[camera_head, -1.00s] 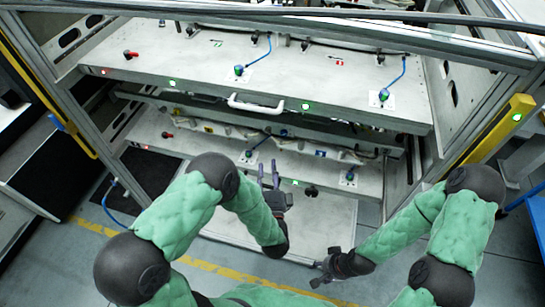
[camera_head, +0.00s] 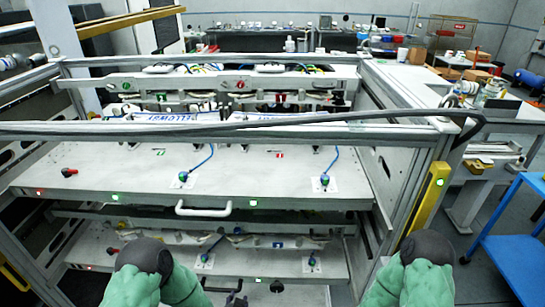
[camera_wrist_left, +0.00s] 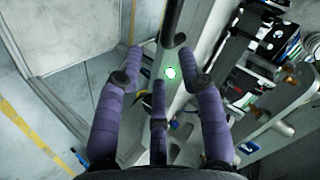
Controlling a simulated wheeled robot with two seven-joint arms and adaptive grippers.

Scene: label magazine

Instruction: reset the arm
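My left gripper (camera_head: 236,293) shows only as small dark tips at the bottom of the head view, in front of the lower shelf. In the left wrist view the left gripper (camera_wrist_left: 160,72) has its purple-grey fingers spread, with nothing held between them. My left arm (camera_head: 170,285) shows at the bottom of the head view. My right arm (camera_head: 415,285) shows at the lower right, and its gripper is out of the picture.
A metal rack with a pulled-out upper shelf (camera_head: 120,170) and a white handle (camera_head: 204,209) stands ahead. A lower shelf (camera_head: 290,262) lies under it. A yellow post (camera_head: 427,203) and a blue cart (camera_head: 505,250) stand at the right.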

